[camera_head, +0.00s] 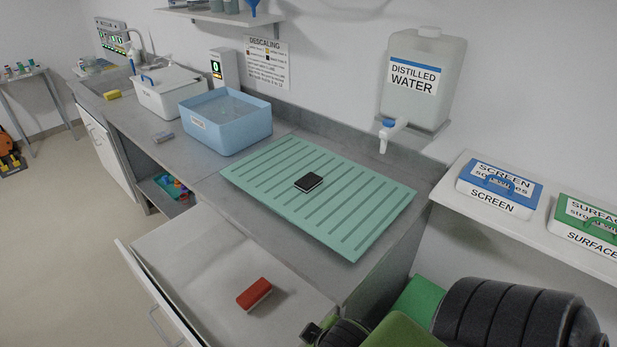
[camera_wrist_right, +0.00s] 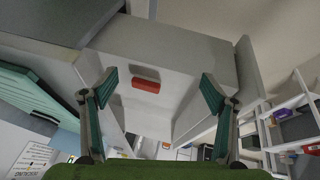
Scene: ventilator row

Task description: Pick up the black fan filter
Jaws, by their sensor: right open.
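The black fan filter (camera_head: 308,182) is a small dark square block with a pale lower edge. It lies flat on the ribbed green drying mat (camera_head: 375,228) on the counter in the head view. In the head view my right arm comes in at the bottom right, apart from the filter. My left gripper is in neither view.
An open drawer (camera_head: 205,275) below the counter holds a red block (camera_head: 254,292). A blue tub (camera_head: 240,140) stands left of the mat. A distilled water tank (camera_head: 420,75) with a tap is behind it. A shelf with screen wipes (camera_head: 497,190) is at the right.

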